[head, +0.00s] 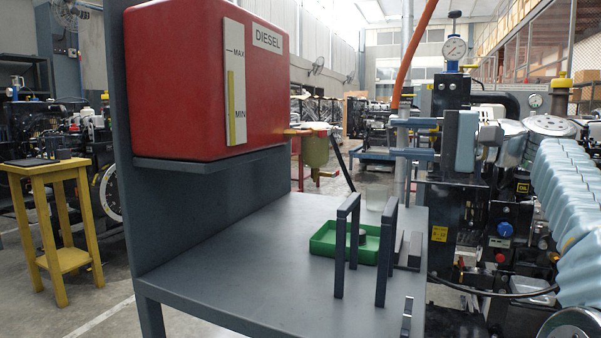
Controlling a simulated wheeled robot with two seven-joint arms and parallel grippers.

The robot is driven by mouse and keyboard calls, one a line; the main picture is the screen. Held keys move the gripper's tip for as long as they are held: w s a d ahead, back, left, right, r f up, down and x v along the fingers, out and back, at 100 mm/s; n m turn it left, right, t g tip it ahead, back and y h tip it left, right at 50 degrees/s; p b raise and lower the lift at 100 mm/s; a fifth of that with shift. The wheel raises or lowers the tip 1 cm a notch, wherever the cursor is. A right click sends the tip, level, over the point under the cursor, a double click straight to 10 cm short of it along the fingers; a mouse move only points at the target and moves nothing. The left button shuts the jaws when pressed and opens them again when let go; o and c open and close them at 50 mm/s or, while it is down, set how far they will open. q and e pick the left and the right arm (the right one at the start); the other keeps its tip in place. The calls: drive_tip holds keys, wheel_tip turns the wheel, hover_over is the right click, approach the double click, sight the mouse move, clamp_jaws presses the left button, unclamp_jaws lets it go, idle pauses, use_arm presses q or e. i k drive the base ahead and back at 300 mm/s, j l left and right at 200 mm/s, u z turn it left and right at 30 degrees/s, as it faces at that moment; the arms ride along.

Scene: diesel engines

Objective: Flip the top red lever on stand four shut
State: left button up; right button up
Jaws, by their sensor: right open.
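My right gripper (394,138) reaches in from the right. Its two blue-grey fingers point left, one above the other with a clear gap, so it is open. Its tips are close to a pale upright pipe in the picture; I cannot tell if they touch it. I see no red lever that I can make out for certain. A grey stand (235,262) carries a red diesel tank (200,75). No stand number is readable. A small orange-yellow fitting (293,131) sits at the tank's right side, above a brass-coloured bowl (316,151). My left gripper is out of view.
A green tray (323,243) lies on the stand's shelf behind two dark upright frames (346,245). An orange hose (412,50) hangs above the pipe. A gauge (454,48) tops the engine at right. A yellow stool (62,262) stands at left, with open floor beside it.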

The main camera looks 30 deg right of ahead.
sight(322, 133)
drive_tip(key=k, duration=1.5)
